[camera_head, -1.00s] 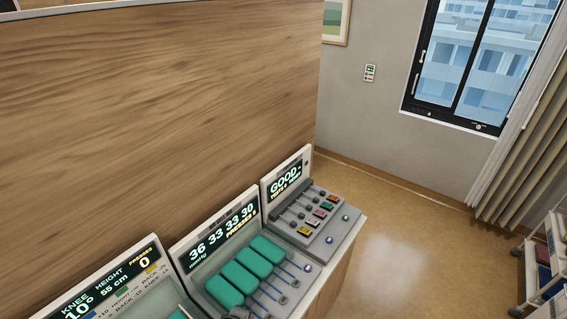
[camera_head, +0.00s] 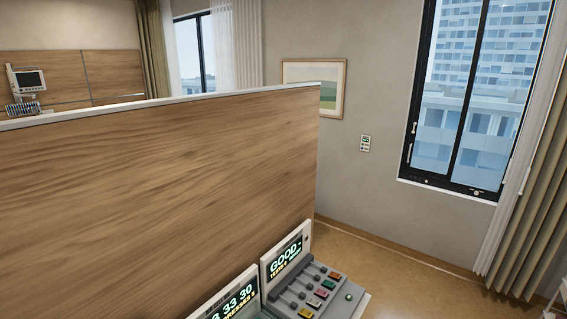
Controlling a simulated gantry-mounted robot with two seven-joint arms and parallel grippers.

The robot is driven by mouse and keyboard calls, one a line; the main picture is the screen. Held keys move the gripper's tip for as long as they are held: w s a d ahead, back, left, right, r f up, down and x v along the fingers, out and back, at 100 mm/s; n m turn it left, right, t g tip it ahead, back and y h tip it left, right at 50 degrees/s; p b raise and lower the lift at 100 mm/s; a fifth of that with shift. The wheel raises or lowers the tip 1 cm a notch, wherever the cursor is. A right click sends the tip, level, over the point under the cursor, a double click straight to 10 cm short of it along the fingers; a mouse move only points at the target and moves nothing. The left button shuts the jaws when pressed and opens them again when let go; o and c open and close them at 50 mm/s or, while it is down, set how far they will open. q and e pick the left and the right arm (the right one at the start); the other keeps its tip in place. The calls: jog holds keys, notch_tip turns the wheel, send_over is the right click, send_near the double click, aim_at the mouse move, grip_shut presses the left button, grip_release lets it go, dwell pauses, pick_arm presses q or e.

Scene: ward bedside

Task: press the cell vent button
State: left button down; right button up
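Two control units show at the bottom of the head view, against the wooden panel. The right unit (camera_head: 337,295) has a dark screen (camera_head: 286,257) reading "GOOD -", a row of sliders and several coloured buttons. I cannot tell which control is the cell vent button. Neither gripper is in view.
A tall wooden panel (camera_head: 150,190) stands behind the units and fills the left and middle. Beyond it are a wall monitor (camera_head: 28,81), a framed picture (camera_head: 314,88) and a window (camera_head: 460,100). A curtain (camera_head: 535,200) hangs at the right. Bare floor (camera_head: 400,275) lies right of the units.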

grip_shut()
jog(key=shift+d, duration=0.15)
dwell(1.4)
